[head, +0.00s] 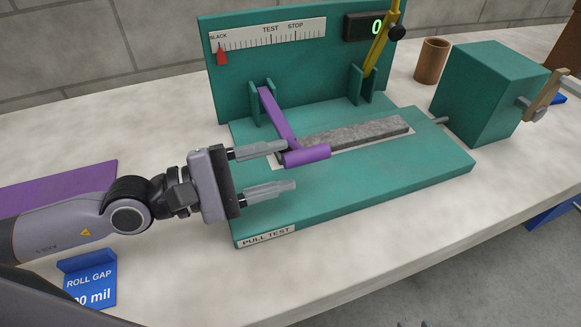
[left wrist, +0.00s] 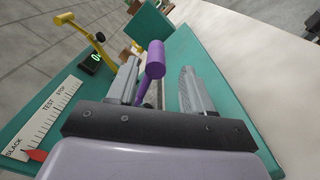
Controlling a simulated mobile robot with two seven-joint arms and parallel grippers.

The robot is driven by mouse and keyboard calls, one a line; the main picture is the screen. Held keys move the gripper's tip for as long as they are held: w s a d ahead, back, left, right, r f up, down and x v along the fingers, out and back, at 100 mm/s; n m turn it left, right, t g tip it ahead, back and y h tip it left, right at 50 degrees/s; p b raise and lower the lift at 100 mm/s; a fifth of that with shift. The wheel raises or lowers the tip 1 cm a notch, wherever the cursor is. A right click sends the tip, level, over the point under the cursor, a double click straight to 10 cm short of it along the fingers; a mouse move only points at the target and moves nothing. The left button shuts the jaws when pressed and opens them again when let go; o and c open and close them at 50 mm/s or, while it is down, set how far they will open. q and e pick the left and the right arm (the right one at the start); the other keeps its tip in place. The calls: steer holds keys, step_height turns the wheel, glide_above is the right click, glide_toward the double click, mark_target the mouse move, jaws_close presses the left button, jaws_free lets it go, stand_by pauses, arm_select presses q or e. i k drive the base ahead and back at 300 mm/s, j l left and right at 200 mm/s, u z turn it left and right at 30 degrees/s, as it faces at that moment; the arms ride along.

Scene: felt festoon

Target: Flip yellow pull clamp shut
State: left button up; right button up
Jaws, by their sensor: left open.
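The yellow pull clamp (head: 381,42) stands raised on its green bracket at the back right of the pull test stand, its lever tilted up to the right. In the left wrist view the yellow clamp (left wrist: 85,30) is at the upper left with its bar end up. A purple clamp (head: 280,120) is down at the left end of the grey felt strip (head: 360,132). My left gripper (head: 286,166) is open, with its fingertips beside the purple handle; that handle shows between the fingers in the left wrist view (left wrist: 155,60). Only small dark tips, possibly my right gripper, show at the head view's bottom edge.
The green stand (head: 340,190) carries a scale (head: 270,36) with its red pointer at SLACK and a display (head: 368,27) reading 0. A green crank box (head: 483,95) and brown cup (head: 431,61) stand to the right. A blue ROLL GAP sign (head: 90,283) is front left.

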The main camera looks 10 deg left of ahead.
mark_target(389, 29)
steer(key=k, duration=1)
